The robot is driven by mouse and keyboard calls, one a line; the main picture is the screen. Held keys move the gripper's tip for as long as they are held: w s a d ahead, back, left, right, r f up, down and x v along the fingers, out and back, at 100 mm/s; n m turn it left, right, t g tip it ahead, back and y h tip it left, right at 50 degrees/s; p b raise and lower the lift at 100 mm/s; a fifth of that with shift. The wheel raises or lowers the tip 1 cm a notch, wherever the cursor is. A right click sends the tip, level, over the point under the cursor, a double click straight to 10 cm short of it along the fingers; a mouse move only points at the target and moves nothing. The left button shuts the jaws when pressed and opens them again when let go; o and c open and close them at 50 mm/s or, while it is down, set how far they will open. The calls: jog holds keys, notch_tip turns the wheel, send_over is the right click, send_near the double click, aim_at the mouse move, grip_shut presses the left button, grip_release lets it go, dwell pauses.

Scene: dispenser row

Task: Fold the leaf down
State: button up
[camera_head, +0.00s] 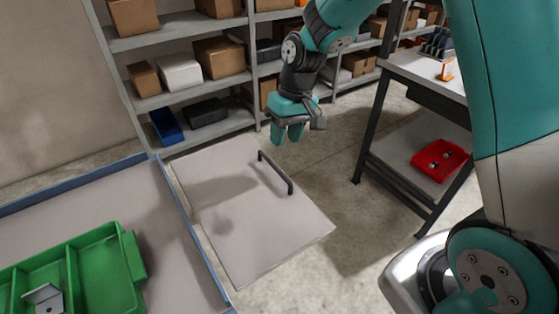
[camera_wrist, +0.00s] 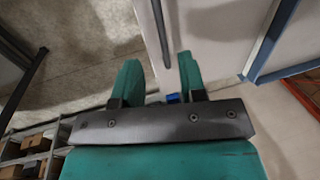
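The leaf (camera_head: 240,245) is a pale grey panel beside the blue-edged bench top, looking roughly level with it. A dark bar handle (camera_head: 276,173) stands near its right edge. My gripper (camera_head: 287,137) is above the floor near the leaf's far right corner, close to the handle's far end and apart from it. Its two teal fingers are spread with nothing between them. In the wrist view, the handle (camera_wrist: 161,35) shows as a dark bar beyond the gap between the fingertips (camera_wrist: 160,72), with the leaf (camera_wrist: 215,20) to its right.
The bench top (camera_head: 165,215) at left has a raised blue rim and carries a green divided tray (camera_head: 133,258) holding a metal bracket. Shelves with boxes (camera_head: 221,58) stand behind. A workbench (camera_head: 425,75) with a red bin (camera_head: 438,160) on its lower shelf stands right. Open floor lies between.

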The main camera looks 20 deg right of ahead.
jog(key=x, duration=0.8)
jog(key=shift+f+p, duration=0.1)
jog(key=shift+p, duration=0.25)
jog(key=shift+c, duration=0.5)
grip_shut()
